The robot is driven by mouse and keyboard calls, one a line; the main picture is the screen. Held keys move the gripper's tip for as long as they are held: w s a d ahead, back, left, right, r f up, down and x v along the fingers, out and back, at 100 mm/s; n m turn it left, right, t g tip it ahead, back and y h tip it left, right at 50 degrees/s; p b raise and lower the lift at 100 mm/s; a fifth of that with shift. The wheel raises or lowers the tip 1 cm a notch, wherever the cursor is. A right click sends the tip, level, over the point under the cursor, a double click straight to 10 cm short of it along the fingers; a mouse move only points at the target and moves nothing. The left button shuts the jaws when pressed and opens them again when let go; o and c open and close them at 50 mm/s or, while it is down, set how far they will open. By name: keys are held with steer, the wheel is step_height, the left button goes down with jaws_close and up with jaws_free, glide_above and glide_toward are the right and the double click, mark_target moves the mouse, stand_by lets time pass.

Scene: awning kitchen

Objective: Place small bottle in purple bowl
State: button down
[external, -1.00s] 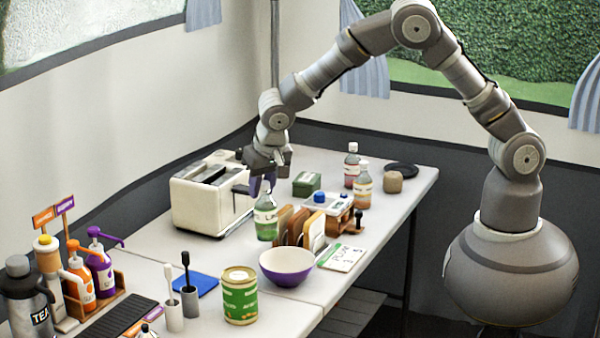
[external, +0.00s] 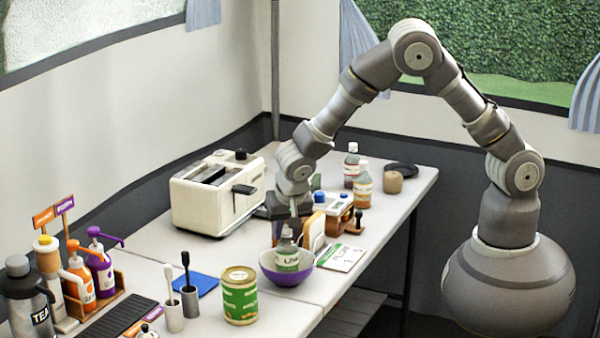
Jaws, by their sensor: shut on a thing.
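The small bottle (external: 287,259), clear with a green and white label, stands upright at the purple bowl. Its lower end is hidden by the bowl's near rim, so it appears inside.
A green and gold can (external: 240,296) stands left of the bowl. A wooden rack with boards (external: 312,232) is close behind it, and a white card (external: 342,257) lies to its right. A white toaster (external: 218,192) stands at the back. Two bottles (external: 363,186) stand further right.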

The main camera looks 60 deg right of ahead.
steer(key=c, duration=0.9)
jaws_free()
